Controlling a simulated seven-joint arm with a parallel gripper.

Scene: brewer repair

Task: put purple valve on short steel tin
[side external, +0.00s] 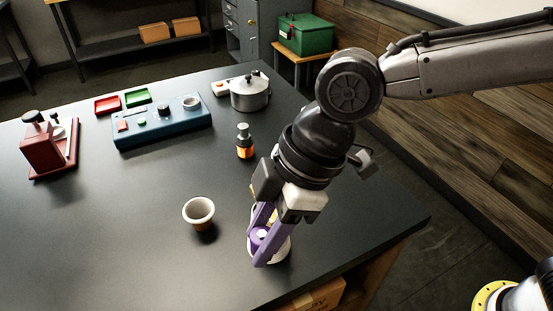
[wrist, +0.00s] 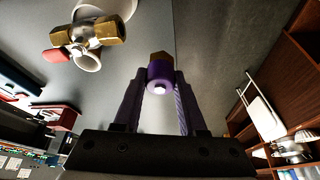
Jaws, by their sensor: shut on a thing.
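The purple valve (wrist: 159,72), with a brass hex end and a pale round centre, is between the purple fingers of my gripper (wrist: 160,86) in the wrist view. My gripper (side external: 262,240) is shut on it near the table's front edge in the side view. A pale rounded thing (side external: 283,250) shows just behind the fingers, mostly hidden. I cannot tell whether it is the short steel tin, or whether the valve touches it. In the wrist view, a brass fitting (wrist: 85,34) with pale round parts and a red tip is at upper left, apart from my fingers.
A pale-rimmed cup (side external: 199,213) stands left of my gripper. A dark bottle with an orange label (side external: 245,142), a steel pot (side external: 250,93), a blue panel (side external: 163,124) and a red machine (side external: 50,147) stand farther back. The table's left front is clear.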

